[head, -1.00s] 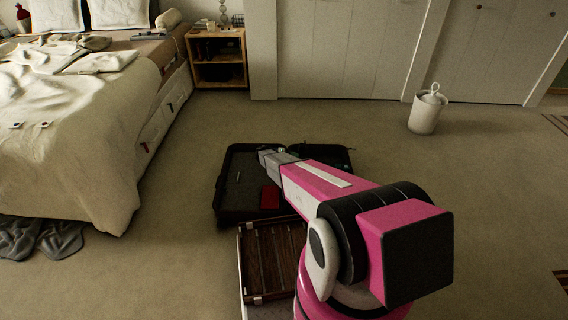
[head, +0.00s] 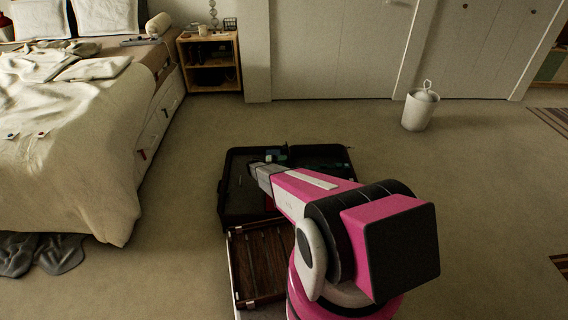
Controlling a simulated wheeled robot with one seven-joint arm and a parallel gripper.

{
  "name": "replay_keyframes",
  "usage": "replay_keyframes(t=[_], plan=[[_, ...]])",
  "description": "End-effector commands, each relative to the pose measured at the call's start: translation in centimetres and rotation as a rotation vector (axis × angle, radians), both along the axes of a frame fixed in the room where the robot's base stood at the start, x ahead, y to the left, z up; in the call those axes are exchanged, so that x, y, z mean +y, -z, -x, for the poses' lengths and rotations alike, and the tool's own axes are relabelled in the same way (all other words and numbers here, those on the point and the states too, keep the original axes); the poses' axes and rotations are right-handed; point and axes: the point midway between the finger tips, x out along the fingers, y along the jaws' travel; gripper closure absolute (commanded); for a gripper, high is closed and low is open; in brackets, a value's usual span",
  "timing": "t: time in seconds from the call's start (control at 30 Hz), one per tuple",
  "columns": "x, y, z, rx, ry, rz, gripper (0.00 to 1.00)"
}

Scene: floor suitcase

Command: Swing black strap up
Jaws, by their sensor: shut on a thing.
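The black suitcase (head: 234,198) lies open on the carpet in the middle of the head view. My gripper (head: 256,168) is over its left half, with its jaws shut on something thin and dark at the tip. This fits the black strap, but the strap is too dark and small to make out against the lining. My pink arm covers the suitcase's lower right part. A small red item (head: 269,203) inside shows only in part under the arm. Small teal items (head: 276,153) lie near the suitcase's far edge.
A bed (head: 75,160) with a cream cover stands at the left, with grey cloth (head: 45,256) on the floor beside it. A wooden nightstand (head: 210,62) and white closet doors are behind. A white lidded bin (head: 420,110) stands at the right.

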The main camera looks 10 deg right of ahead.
Motion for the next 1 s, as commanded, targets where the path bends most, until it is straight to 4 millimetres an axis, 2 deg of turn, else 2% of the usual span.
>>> replay_keyframes(t=[0.17,0.2,0.27,0.3,0.67,0.77,1.0], plan=[[0.1,0.1,0.1,0.001,0.002,0.001,1.00],[0.1,0.1,0.1,0.001,0.002,0.001,0.55],[0.1,0.1,0.1,0.001,0.002,0.000,0.35],[0.1,0.1,0.1,0.001,0.001,0.000,0.32],[0.7,0.2,-0.2,0.000,-0.001,-0.001,0.32],[1.9,0.5,-0.5,0.000,-0.002,-0.001,0.32],[6.2,1.4,-1.4,0.000,-0.002,-0.001,0.32]])
